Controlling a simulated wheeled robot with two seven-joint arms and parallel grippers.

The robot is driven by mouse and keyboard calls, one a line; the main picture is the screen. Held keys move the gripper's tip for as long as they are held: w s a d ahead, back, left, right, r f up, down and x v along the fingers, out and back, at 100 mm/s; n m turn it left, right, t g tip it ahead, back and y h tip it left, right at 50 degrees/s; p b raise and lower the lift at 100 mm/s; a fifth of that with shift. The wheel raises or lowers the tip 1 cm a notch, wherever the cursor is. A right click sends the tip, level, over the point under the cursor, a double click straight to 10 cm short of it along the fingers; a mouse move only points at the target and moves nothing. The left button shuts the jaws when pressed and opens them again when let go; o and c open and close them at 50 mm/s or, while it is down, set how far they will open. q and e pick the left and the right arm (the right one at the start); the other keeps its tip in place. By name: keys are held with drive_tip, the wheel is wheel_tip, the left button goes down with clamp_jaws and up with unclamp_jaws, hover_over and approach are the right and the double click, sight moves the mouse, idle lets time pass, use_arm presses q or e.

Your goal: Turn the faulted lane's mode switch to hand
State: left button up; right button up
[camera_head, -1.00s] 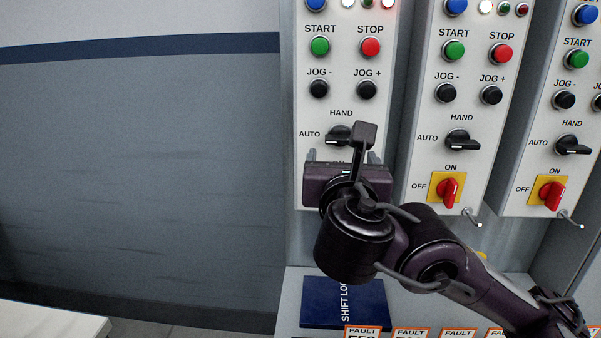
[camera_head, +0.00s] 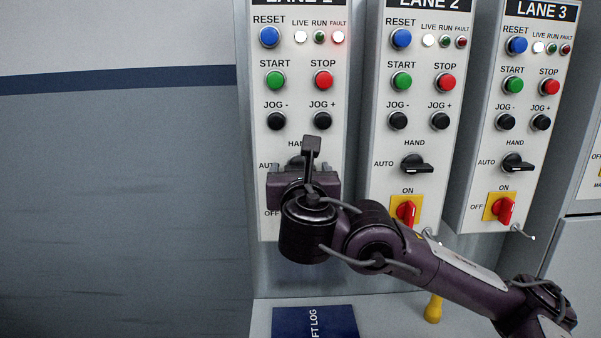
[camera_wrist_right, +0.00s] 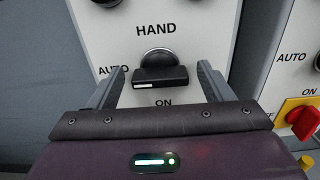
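The lane 1 panel (camera_head: 257,140) is at the left in the head view, and its red FAULT lamp (camera_head: 338,37) glows. Its black mode switch (camera_head: 294,161) is partly hidden by my right gripper (camera_head: 301,170). In the right wrist view the switch (camera_wrist_right: 160,78) shows below the word HAND, its handle lying crosswise with the white mark at the left end, on the AUTO side. My right gripper's fingers (camera_wrist_right: 160,74) are open, one on each side of the handle, with gaps visible between. Their depth against the panel is hard to judge. My left gripper is not in view.
The lane 2 panel (camera_head: 375,140) and lane 3 panel (camera_head: 470,200) stand to the right with similar switches. Lane 1's ON/OFF switch is hidden behind my gripper. A blue shift log (camera_head: 315,322) lies on the ledge below. The wall at left is clear.

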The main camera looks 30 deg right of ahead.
drive_tip(key=c, duration=0.9)
drive_tip(key=shift+m, duration=0.3)
use_arm(q)
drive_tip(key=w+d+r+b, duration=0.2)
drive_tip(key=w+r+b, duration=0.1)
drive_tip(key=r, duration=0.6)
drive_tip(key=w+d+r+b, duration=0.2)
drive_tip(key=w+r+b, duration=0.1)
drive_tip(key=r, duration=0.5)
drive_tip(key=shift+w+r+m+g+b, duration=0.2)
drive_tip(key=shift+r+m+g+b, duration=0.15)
drive_tip(key=shift+b, duration=0.35)
use_arm(e)
drive_tip(key=shift+f+m, duration=0.15)
drive_tip(key=shift+m, duration=4.2)
drive_tip(key=shift+f+m, duration=0.1)
drive_tip(key=shift+m, duration=4.25)
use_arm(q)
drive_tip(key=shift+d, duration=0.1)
